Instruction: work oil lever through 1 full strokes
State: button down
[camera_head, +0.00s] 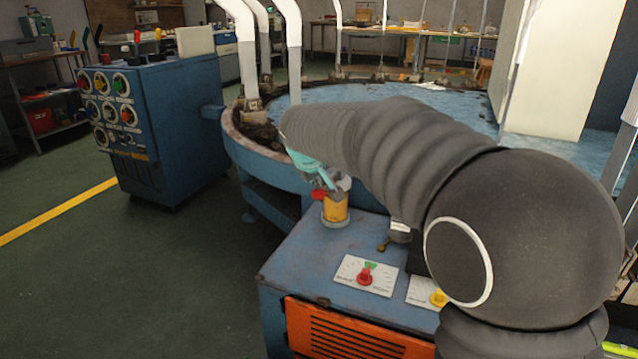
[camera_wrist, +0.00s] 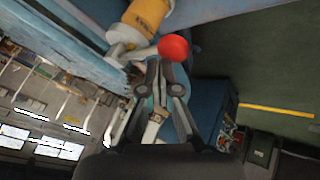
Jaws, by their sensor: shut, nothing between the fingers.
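The oil lever is a short pale arm with a red ball knob, seen in the wrist view (camera_wrist: 174,47) and in the head view (camera_head: 318,193). It comes out of a yellow cylinder, the oil pump (camera_head: 336,208), which stands on the corner of a blue cabinet. The yellow cylinder also shows at the top of the wrist view (camera_wrist: 146,14). My gripper (camera_wrist: 161,66) is shut and empty, its fingertips close beside the red knob and lever. I cannot tell whether they touch. My arm hides part of the gripper in the head view (camera_head: 322,178).
The blue cabinet (camera_head: 290,268) has a red dial (camera_head: 365,274), a yellow dial (camera_head: 438,297) and an orange vent panel (camera_head: 350,335). Behind it is a round blue table with white upright forms (camera_head: 294,45). A control console (camera_head: 165,125) stands left, with open floor before it.

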jog(key=shift+s+f+b, duration=0.15)
jog(key=shift+f+b, duration=0.7)
jog(key=shift+f, duration=0.25)
dwell(1.0)
jog(key=shift+r, duration=0.1)
dwell(0.5)
jog(key=shift+w+r+p, duration=0.2)
jog(key=shift+r+p, duration=0.95)
jog(key=shift+r, duration=0.2)
jog(key=shift+w+r+p, duration=0.15)
jog(key=shift+r+p, duration=0.95)
jog(key=shift+r, duration=0.2)
jog(key=shift+w+d+r+p, duration=0.1)
jog(key=shift+w+r+p, duration=0.05)
jog(key=shift+r+p, duration=1)
jog(key=shift+w+d+r+p, duration=0.1)
jog(key=shift+r+p, duration=0.85)
jog(key=shift+r, duration=0.4)
